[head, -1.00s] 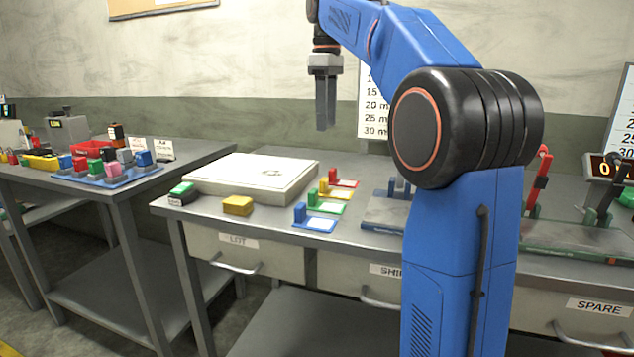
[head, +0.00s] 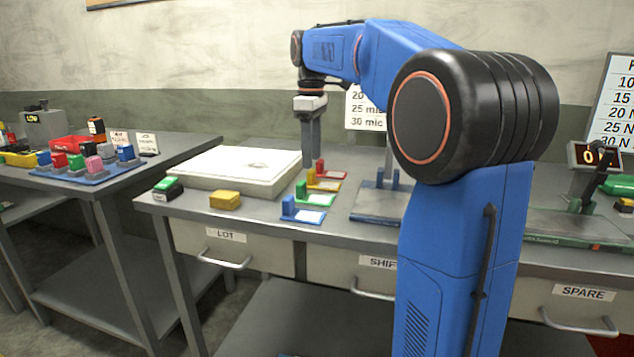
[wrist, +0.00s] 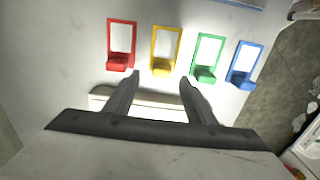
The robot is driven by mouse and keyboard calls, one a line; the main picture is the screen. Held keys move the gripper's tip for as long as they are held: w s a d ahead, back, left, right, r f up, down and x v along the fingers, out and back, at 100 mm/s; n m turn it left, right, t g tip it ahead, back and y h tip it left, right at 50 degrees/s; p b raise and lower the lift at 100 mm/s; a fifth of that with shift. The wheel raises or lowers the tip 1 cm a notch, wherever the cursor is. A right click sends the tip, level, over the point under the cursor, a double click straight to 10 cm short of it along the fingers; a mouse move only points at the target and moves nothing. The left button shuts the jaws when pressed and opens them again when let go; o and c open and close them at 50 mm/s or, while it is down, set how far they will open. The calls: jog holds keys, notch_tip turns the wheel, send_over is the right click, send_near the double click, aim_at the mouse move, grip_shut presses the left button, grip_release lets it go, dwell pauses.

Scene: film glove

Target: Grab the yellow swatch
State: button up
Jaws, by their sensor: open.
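The yellow swatch (head: 321,184) lies on the middle table in a row between the red swatch (head: 327,172) and the green swatch (head: 312,197). Each is a coloured frame with a pale window and a raised block at one end. In the wrist view the yellow swatch (wrist: 163,52) shows beyond my fingertips, with its block toward me. My gripper (head: 312,152) points down above the back of the row, apart from the swatches. In the wrist view its two fingers (wrist: 160,80) are spread and empty.
The blue swatch (head: 303,214) ends the row at the front. A thick white slab (head: 235,170) lies left of the row, with a yellow block (head: 225,200) before it. A grey plate with posts (head: 375,203) stands to the right.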

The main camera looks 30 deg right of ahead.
aim_at(312, 170)
jog(key=shift+s+f, duration=0.15)
jog(key=shift+f, duration=1.2)
jog(key=shift+s+f, duration=0.1)
jog(key=shift+f, duration=1.2)
jog(key=shift+c, duration=0.3)
jog(key=c, duration=1.1)
jog(key=shift+o, duration=0.2)
jog(key=shift+r, duration=0.15)
